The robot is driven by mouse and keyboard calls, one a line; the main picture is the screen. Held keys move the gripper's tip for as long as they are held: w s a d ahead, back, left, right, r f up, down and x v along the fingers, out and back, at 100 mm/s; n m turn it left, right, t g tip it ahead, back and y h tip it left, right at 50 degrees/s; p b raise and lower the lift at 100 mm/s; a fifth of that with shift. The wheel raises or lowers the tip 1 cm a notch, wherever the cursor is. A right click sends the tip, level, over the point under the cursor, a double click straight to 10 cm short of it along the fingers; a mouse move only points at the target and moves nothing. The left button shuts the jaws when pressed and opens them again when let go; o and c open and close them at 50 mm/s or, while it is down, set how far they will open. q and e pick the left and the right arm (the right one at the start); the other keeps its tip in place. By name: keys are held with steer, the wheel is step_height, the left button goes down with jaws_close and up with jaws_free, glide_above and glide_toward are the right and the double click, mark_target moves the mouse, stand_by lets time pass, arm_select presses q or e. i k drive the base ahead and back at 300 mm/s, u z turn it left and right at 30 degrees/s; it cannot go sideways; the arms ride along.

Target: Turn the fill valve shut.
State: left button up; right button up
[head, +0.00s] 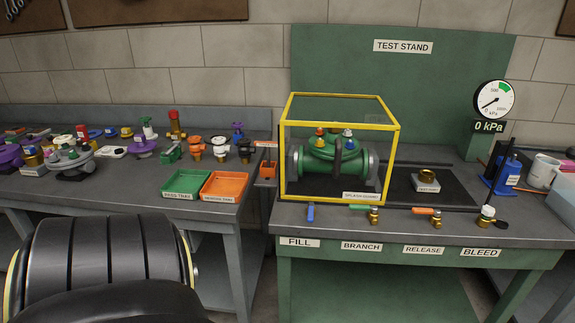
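The fill valve (310,212) is at the front edge of the test stand bench, above the label FILL (299,242). Its blue lever points toward the front, at about a right angle to the bench edge. Little of its body shows. Neither of my grippers is in view. Only a thick black part of my arm shows at the lower left, well apart from the valve.
Right of it are the branch valve (373,214), release valve (436,217) and bleed valve (486,215). A yellow-framed guard (391,165) over a green valve body stands just behind. The gauge (494,100) reads 0 kPa. Trays and parts crowd the left table.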

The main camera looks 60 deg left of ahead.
mark_target(311, 206)
steer(key=u, duration=1.65)
